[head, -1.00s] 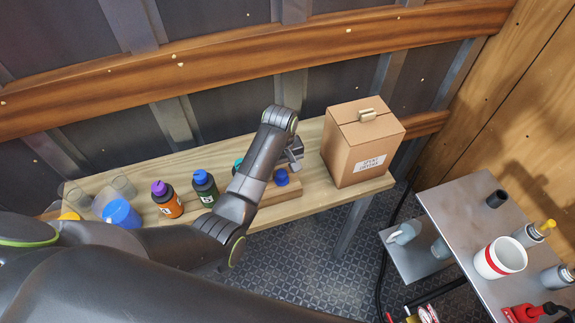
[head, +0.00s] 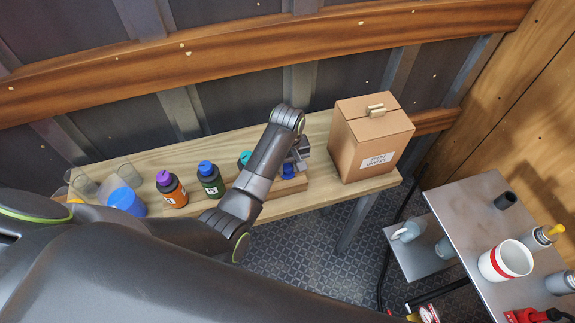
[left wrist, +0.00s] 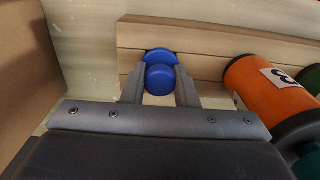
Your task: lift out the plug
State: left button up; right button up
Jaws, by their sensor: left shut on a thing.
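The blue plug (head: 288,172) is at the right end of a wooden block (head: 291,187) on the bench. In the left wrist view the plug (left wrist: 160,81) is a round blue knob, with a second blue rounded part just beyond it against the block. My left gripper (head: 293,164) is shut on the plug, one finger on each side in the wrist view. I cannot tell whether the plug still sits in the block. My right gripper is not in view.
A cardboard box (head: 372,140) stands just right of the gripper. Bottles stand to the left: orange with purple cap (head: 172,191), green with blue cap (head: 210,182), and a teal-capped one (head: 245,159) partly behind my arm. A metal cart (head: 463,213) is at the right.

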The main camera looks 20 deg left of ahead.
pick_arm(q)
jog(key=shift+r, duration=4)
jog(key=shift+f, duration=0.1)
